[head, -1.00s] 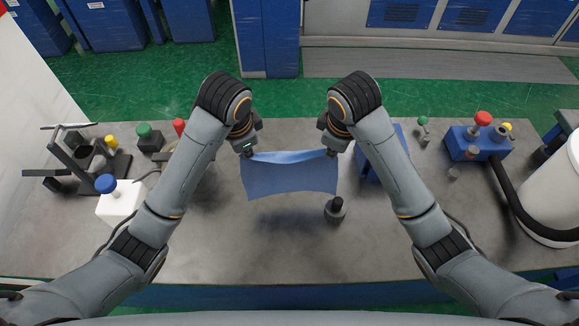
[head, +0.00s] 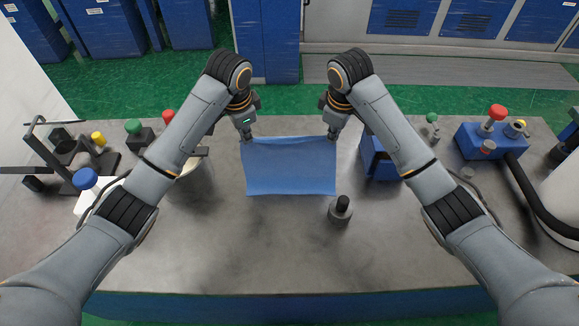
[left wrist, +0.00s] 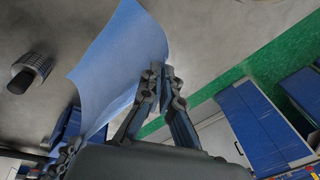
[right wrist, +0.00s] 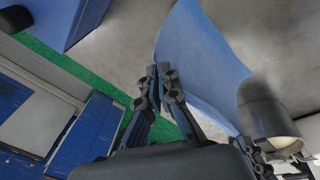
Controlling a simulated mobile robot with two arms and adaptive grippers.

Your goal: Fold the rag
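The blue rag (head: 290,168) is spread out above or on the grey table, its far edge between my two grippers; it also shows in the left wrist view (left wrist: 120,62) and the right wrist view (right wrist: 205,65). My left gripper (head: 247,137) is shut on the rag's far left corner, its fingers together at the cloth in the left wrist view (left wrist: 160,72). My right gripper (head: 332,137) is shut on the far right corner, its fingers together in the right wrist view (right wrist: 160,72). Whether the near edge touches the table is hard to tell.
A dark cylindrical knob (head: 341,209) stands just right of the rag's near right corner. A blue box (head: 378,160) stands behind my right forearm. A blue box with red and yellow knobs (head: 490,141) is at the right. The table front (head: 270,245) is clear.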

